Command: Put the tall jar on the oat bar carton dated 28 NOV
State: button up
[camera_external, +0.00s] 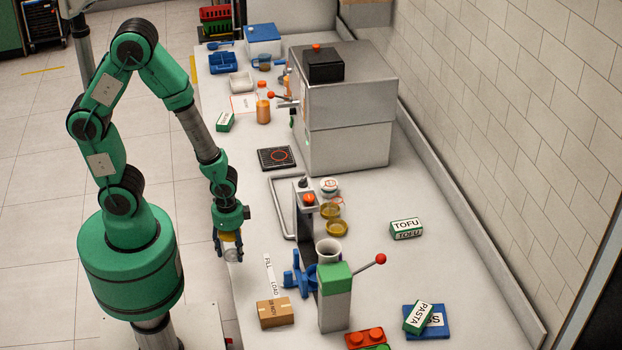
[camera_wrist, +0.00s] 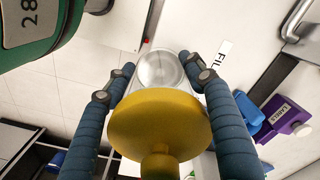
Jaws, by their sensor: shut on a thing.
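My gripper (camera_external: 230,238) is shut on a tall jar with a yellow knobbed lid (camera_wrist: 158,122) and a clear body (camera_wrist: 160,70). In the wrist view its two blue padded fingers stand on either side of the jar. In the external view the jar (camera_external: 233,254) hangs below my wrist at the counter's left edge, small and partly covered by the gripper. A brown cardboard carton (camera_external: 275,318) sits on the counter nearer the camera, to the right of the jar and apart from it. Its printed date is too small to read surely.
A white strip (camera_external: 268,275) lies behind the carton. A blue holder (camera_external: 298,277) and a green-topped lever machine (camera_external: 336,300) stand to its right. TOFU (camera_external: 406,229) and PASTA (camera_external: 417,318) boxes lie farther right. A dark square pad (camera_external: 276,158) lies farther back.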

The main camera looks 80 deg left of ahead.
jog(key=s+d+r+m, duration=0.1)
jog(key=s+d+m, duration=0.1)
jog(key=d+m, duration=0.2)
jog(key=s+d+r+m, duration=0.1)
jog(key=d+m, duration=0.3)
jog(key=d, duration=0.6)
jog(key=shift+s+r, duration=0.4)
jog(key=shift+r, duration=0.1)
jog(key=shift+w+d, duration=0.15)
jog(key=b, duration=0.2)
send_over(275, 307)
jog(key=shift+d+f, duration=0.1)
jog(key=shift+f, duration=0.65)
jog(key=shift+f+b, duration=0.6)
jog(key=shift+f, duration=1.15)
jog(key=shift+f, duration=0.1)
